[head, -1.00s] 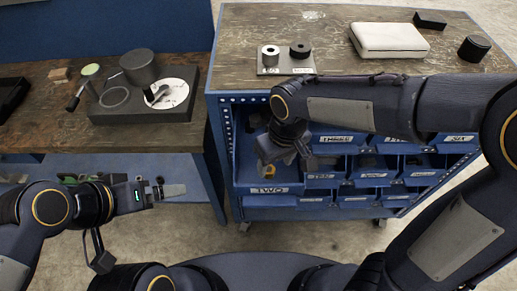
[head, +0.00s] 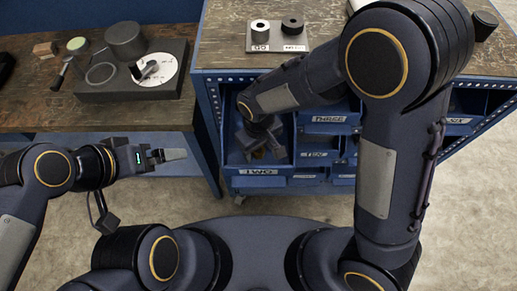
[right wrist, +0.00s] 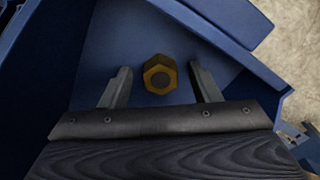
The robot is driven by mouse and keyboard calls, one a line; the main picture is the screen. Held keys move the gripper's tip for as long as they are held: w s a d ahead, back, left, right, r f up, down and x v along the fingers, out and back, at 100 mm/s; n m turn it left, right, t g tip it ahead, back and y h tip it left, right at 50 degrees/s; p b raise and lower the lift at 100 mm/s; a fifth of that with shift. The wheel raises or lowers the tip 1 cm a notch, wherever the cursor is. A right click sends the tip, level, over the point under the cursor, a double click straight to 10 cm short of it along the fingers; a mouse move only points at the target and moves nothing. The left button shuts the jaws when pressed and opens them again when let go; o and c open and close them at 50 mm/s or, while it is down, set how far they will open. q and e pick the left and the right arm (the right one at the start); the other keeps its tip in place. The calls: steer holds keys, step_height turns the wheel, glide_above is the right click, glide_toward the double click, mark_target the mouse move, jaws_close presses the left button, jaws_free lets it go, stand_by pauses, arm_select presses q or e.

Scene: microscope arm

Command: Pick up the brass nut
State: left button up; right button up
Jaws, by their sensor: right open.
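The brass nut (right wrist: 160,74) is a hexagonal piece with a dark centre, lying in a blue bin (right wrist: 112,52) in the right wrist view. My right gripper (right wrist: 161,82) is open, with one finger on each side of the nut and clear gaps between; I cannot tell the height gap. In the head view my right gripper (head: 262,150) reaches down into the bin labelled TWO (head: 262,171), and the nut is mostly hidden beneath it. My left gripper (head: 168,156) is at the left, in front of the left bench, and its finger opening is unclear.
The blue bin rack (head: 325,119) has several other labelled bins. A grey plate with two cylinders (head: 275,40) stands on its top. The left bench holds a dark base with a white disc (head: 158,70). The bin walls rise close around my right gripper.

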steer(key=c, duration=1.1)
steer(key=shift+r, duration=0.15)
